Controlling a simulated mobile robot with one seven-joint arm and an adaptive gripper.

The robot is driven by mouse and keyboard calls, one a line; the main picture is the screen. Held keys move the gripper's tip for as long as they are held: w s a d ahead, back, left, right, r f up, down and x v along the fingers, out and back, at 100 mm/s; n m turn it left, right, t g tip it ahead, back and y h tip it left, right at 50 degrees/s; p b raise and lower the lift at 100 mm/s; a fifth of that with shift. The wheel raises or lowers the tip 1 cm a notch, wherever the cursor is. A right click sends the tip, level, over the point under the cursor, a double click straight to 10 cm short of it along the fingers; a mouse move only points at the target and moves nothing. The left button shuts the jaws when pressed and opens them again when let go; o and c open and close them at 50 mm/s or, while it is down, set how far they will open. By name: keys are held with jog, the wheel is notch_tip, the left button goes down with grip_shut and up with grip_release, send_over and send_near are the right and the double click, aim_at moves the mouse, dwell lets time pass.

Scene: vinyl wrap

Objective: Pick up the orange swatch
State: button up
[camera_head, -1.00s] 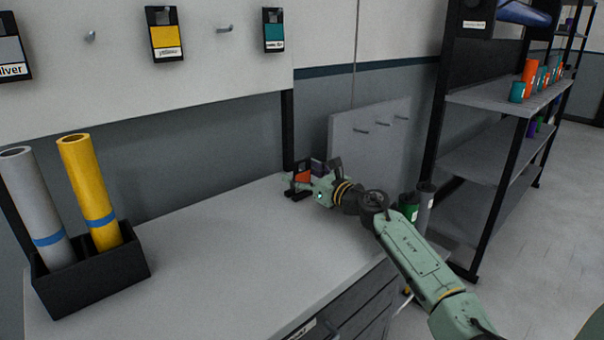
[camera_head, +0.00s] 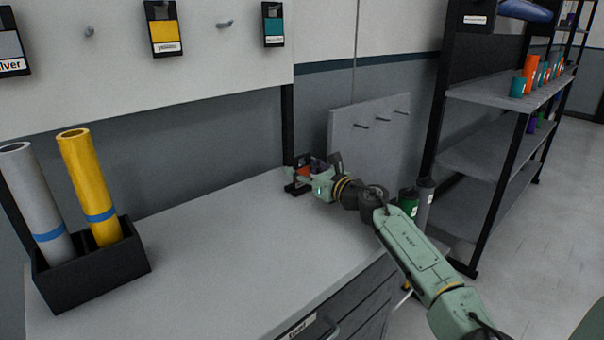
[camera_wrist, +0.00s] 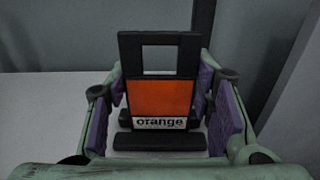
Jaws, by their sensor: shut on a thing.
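The orange swatch (camera_wrist: 160,98) is a black frame with an orange panel, a label reading "orange" and a square opening at its top. In the wrist view it stands upright between the purple finger pads of my gripper (camera_wrist: 165,112), which is shut on it. In the head view my gripper (camera_head: 318,178) is at the far right end of the worktop, and the swatch (camera_head: 302,173) shows partly behind the fingers. A black base shows below the swatch in the wrist view. I cannot tell whether the swatch is clear of it.
The grey worktop (camera_head: 220,235) is mostly clear. A black holder (camera_head: 95,275) with silver and yellow rolls stands at left. A small panel with pegs (camera_head: 345,140) stands behind my gripper.

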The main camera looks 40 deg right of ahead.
jog(key=shift+r+b, duration=0.35)
jog(key=shift+r, duration=0.15)
notch_tip(320, 180, up, 2)
jog(key=shift+r+b, duration=0.1)
jog(key=shift+b, duration=0.45)
jog(key=s+a+r+b, duration=0.1)
jog(key=s+a+b, duration=0.1)
jog(key=s, duration=0.5)
jog(key=s+a+r+b, duration=0.1)
jog(key=s+b, duration=0.1)
jog(key=s, duration=0.6)
jog(key=shift+s+a+b, duration=0.3)
jog(key=shift+a+b, duration=0.05)
jog(key=shift+a, duration=0.05)
jog(key=shift+f, duration=0.15)
